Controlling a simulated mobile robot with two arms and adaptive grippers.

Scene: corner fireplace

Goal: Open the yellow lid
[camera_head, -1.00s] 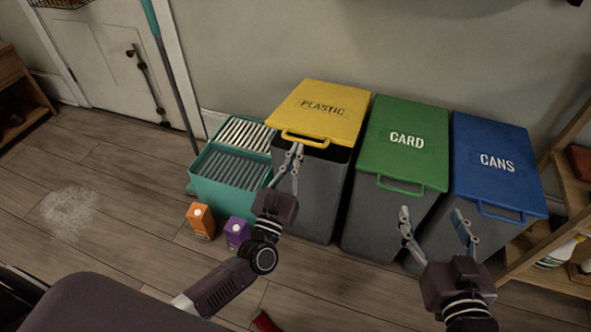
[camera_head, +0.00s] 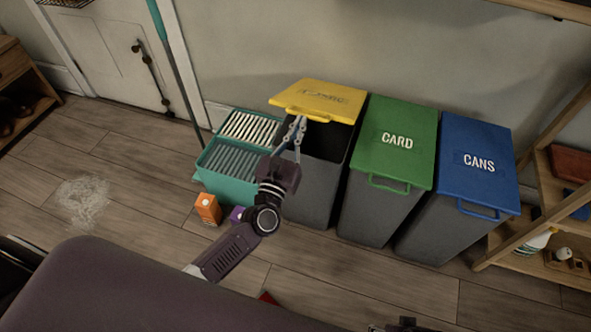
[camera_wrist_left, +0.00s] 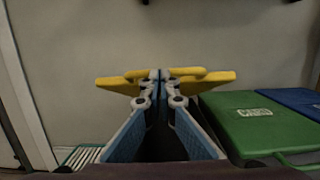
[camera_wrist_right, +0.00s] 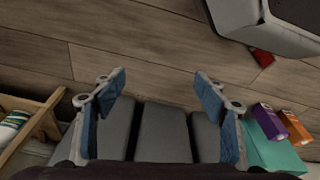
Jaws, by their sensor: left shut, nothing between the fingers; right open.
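The yellow lid (camera_head: 318,98) of the left grey bin (camera_head: 312,185) is partly raised, with the dark inside of the bin showing below its front edge. My left gripper (camera_head: 299,122) is shut with nothing between its fingers, at the lid's front handle (camera_head: 306,115). In the left wrist view the shut fingertips (camera_wrist_left: 160,75) overlap the middle of the yellow handle (camera_wrist_left: 190,72), and the lid (camera_wrist_left: 222,78) is seen edge-on behind. My right gripper (camera_wrist_right: 160,80) is open and empty in its wrist view, well away from the lid.
Bins with a green lid (camera_head: 394,140) and a blue lid (camera_head: 478,160) stand to the right. A teal crate (camera_head: 222,178), an orange carton (camera_head: 208,209) and a purple carton (camera_head: 236,213) are at left. A wooden shelf (camera_head: 540,215) stands at far right.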

